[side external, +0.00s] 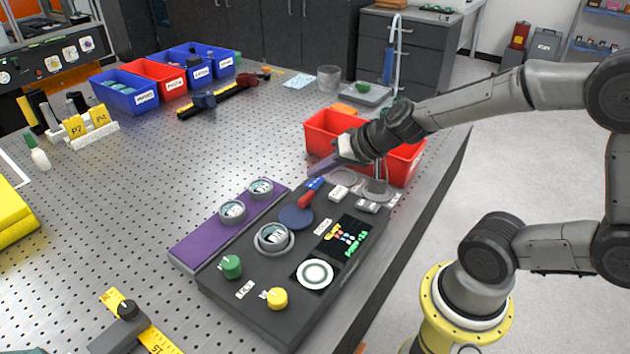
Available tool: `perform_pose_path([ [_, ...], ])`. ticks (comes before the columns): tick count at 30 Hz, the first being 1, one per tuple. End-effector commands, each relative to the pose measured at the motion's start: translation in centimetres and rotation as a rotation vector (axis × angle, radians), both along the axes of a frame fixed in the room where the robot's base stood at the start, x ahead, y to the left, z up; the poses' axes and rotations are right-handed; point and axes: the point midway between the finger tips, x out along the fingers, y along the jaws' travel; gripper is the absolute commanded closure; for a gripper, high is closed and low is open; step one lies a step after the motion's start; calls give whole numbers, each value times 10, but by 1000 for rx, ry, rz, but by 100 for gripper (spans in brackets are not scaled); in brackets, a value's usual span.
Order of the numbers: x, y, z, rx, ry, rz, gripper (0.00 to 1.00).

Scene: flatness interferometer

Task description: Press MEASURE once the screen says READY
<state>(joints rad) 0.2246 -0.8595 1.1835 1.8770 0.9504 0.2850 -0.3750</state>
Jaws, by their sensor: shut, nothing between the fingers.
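The dark control box (225,290) lies on the perforated table. Its small black screen (343,236) shows yellow, red and green text, too small for me to read surely. Below the screen is a white ring display (315,274). Pale button-like pieces (338,192) and a grey block (367,207) sit at the box's far end. I cannot tell which control is MEASURE. My gripper (318,170) is shut and empty, above the far end of the box and in front of the red bin. It appears apart from the controls.
A green knob (231,266), a yellow knob (277,298), a dial (273,237) and a red-and-blue lever (310,192) stand on the box. A purple strip (205,247) with two dials lies beside it. A red bin (405,165) stands close behind. Table's middle left is clear.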

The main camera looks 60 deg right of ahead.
Motion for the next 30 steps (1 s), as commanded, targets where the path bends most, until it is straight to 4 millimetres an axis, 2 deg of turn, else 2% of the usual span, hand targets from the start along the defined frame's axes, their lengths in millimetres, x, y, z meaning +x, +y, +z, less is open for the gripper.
perform_pose_path([
  [15,0,0,7,-1,-2,0,100],
  [30,0,0,50,-1,-1,1,100],
])
